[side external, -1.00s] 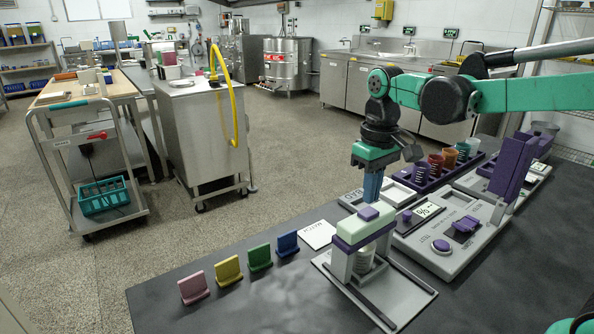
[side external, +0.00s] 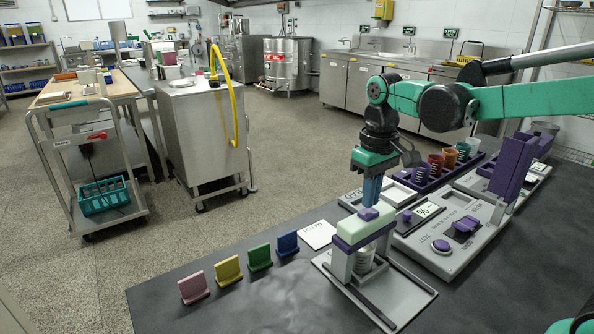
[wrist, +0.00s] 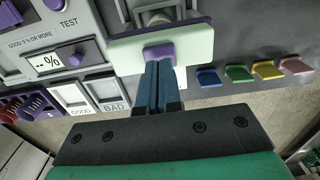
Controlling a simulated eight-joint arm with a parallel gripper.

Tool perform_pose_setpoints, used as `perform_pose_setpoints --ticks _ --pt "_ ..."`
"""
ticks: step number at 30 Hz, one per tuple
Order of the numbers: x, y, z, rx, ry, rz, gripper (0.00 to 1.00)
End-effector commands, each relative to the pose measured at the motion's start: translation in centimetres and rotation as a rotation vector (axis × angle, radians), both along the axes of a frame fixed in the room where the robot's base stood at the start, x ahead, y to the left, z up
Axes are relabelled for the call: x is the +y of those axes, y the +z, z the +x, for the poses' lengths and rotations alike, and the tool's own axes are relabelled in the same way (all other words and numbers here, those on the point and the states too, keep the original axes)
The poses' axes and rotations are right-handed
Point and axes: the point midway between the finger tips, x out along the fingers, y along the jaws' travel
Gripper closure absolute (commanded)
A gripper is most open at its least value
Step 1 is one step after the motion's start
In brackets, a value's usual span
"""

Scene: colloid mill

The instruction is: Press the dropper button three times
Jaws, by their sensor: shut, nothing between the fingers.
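The dropper (side external: 352,240) is a pale green and white block with a purple band, standing on legs over a grey base plate. Its small purple button (side external: 369,214) is on the top; it also shows in the wrist view (wrist: 157,52). A clear ribbed cup (side external: 365,258) stands under the block. My gripper (side external: 371,204) is shut and empty, with blue fingers pointing down over the button. In the wrist view, the fingertips (wrist: 158,66) overlap the button's near edge. The tips are at or very close to the button's top; I cannot tell if they press it.
A grey test machine (side external: 432,248) with a display and a round purple button stands to the right. Pink, yellow, green and blue stands (side external: 194,287) line the left side. A purple rack (side external: 440,172) holds coloured cups behind. The dark table front is clear.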

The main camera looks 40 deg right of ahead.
Motion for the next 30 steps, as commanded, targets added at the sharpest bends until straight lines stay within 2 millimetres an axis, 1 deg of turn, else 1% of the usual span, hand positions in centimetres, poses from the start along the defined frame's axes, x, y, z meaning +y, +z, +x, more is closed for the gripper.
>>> perform_pose_setpoints --ticks 30 --pt "0.0 -1.2 0.0 0.000 0.000 0.000 1.00"
